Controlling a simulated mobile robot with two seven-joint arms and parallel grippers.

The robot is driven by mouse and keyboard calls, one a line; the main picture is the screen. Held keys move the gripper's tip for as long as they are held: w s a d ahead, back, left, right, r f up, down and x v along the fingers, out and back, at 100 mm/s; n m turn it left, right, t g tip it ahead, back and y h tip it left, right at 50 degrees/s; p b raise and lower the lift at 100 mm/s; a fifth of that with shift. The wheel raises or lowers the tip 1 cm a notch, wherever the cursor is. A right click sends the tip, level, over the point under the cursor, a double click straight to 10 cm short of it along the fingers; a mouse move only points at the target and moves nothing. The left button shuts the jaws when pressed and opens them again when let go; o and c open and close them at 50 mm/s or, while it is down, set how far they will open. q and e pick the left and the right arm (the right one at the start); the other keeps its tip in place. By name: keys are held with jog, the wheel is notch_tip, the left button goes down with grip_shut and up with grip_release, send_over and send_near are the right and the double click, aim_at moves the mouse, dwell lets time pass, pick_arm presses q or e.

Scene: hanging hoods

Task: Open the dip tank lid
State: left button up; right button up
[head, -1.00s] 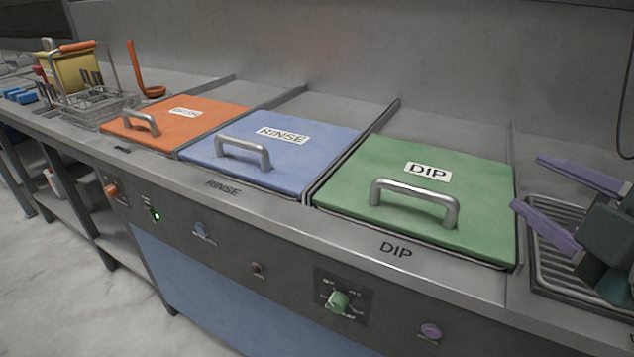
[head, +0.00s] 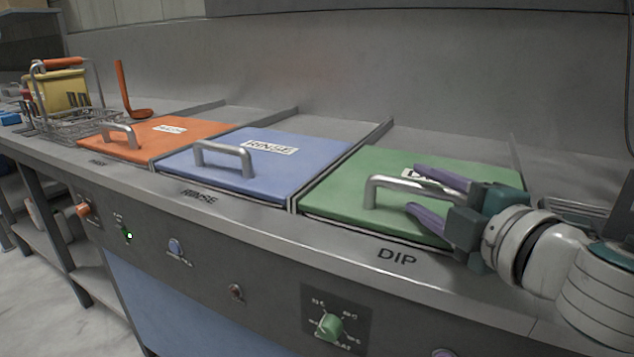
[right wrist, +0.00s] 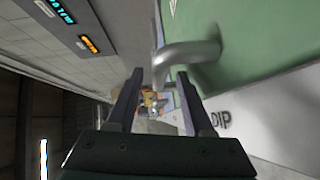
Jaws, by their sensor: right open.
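The green dip tank lid (head: 340,190) lies flat and closed on the counter, over the DIP marking. Its grey bar handle (head: 374,192) stands up near the front edge. My right gripper (head: 413,188) is open at the handle's right part, one finger on the far side and one on the near side in the head view. In the right wrist view the handle (right wrist: 190,52) shows just beyond the open fingers (right wrist: 157,88). I cannot tell whether they touch it. The gripper partly hides the lid's label and right side. My left gripper is not in view.
A blue RINSE lid (head: 290,172) and an orange lid (head: 175,133), both closed with handles, lie to the left. A wire basket (head: 75,125) and an orange ladle (head: 125,90) stand further left. A green knob (head: 330,325) is on the front panel. A rack (head: 575,207) lies right.

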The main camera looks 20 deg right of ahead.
jog(key=shift+w+f, duration=0.15)
jog(key=shift+w, duration=0.8)
grip_shut()
jog(key=shift+d, duration=0.1)
dwell(0.7)
